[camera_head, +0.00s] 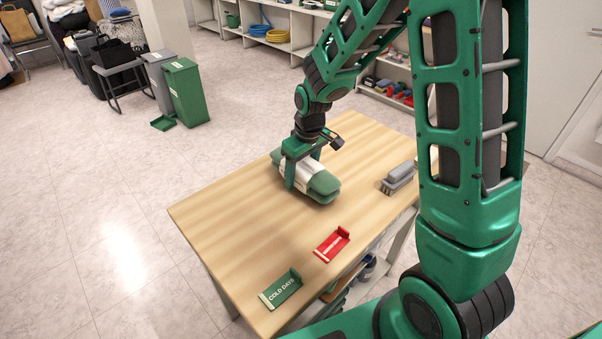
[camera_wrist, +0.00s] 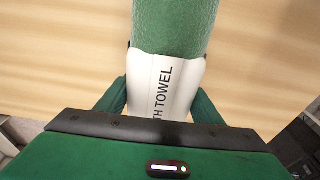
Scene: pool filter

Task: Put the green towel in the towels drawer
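The green towel (camera_head: 323,186) is a folded bundle with a white paper band, lying lengthwise on the wooden table or just above it. In the wrist view its green end (camera_wrist: 175,28) points away from me, and the band (camera_wrist: 165,85) reads "TH TOWEL". My gripper (camera_head: 304,177) points down over the towel, with one finger on each side of the band. In the wrist view the fingers (camera_wrist: 165,100) meet the band's edges with no visible gap. I cannot tell whether the towel is lifted. No drawer marked for towels shows.
The wooden table (camera_head: 215,215) also bears a grey brush-like object (camera_head: 399,177), a red tray (camera_head: 332,246) and a green tray marked "COLD DAYS" (camera_head: 281,290). Green (camera_head: 187,92) and grey bins stand at the back left. Shelves (camera_head: 290,25) line the back. Floor left of the table is clear.

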